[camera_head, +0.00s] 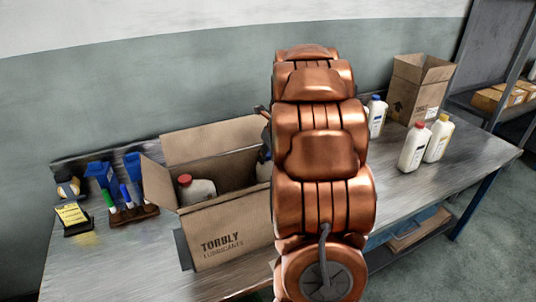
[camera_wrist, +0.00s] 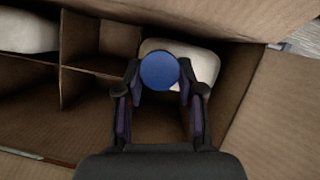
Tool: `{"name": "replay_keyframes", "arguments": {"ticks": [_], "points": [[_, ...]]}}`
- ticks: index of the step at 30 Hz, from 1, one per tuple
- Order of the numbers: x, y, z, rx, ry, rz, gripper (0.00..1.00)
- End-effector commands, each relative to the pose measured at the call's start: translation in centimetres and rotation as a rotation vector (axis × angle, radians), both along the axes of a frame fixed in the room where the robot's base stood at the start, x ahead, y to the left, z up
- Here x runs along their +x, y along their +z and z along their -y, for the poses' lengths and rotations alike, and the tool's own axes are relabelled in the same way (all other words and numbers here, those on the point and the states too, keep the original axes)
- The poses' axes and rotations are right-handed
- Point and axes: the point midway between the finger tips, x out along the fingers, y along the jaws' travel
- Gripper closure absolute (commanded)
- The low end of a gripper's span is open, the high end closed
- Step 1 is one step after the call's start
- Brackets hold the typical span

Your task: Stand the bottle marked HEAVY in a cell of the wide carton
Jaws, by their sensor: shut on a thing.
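The wide carton (camera_head: 222,237), printed TORBLY LUBRICANTS, stands open on the bench, and its cardboard dividers show in the wrist view (camera_wrist: 84,72). My gripper (camera_wrist: 158,85) is shut on a white bottle (camera_wrist: 205,64) with a blue cap (camera_wrist: 158,71). The bottle is at the carton's far right cell, close to the walls; I cannot tell whether its base touches the floor. Its label is hidden, so I cannot read HEAVY. A red-capped white bottle (camera_head: 197,190) stands in the carton's left part. In the head view my arm hides most of the gripper and the held bottle.
White bottles with blue (camera_head: 376,117), red (camera_head: 414,148) and yellow (camera_head: 438,139) caps stand on the bench at right. A narrower open carton (camera_head: 416,92) is behind them. Left of the wide carton are a marker holder (camera_head: 134,214) and a yellow note pad (camera_head: 73,216).

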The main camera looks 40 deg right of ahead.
Motion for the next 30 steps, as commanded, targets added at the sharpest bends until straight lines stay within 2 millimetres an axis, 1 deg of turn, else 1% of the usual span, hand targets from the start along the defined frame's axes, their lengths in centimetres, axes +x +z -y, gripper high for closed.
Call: {"name": "replay_keyframes", "arguments": {"ticks": [17, 18, 25, 30], "points": [[0.1, -0.9, 0.1, -0.003, 0.000, 0.004, 1.00], [0.1, -0.9, 0.1, -0.003, 0.000, 0.004, 0.58], [0.1, -1.0, 0.0, -0.001, 0.001, 0.002, 0.34], [0.0, -1.0, 0.0, -0.001, 0.000, 0.001, 0.33]]}}
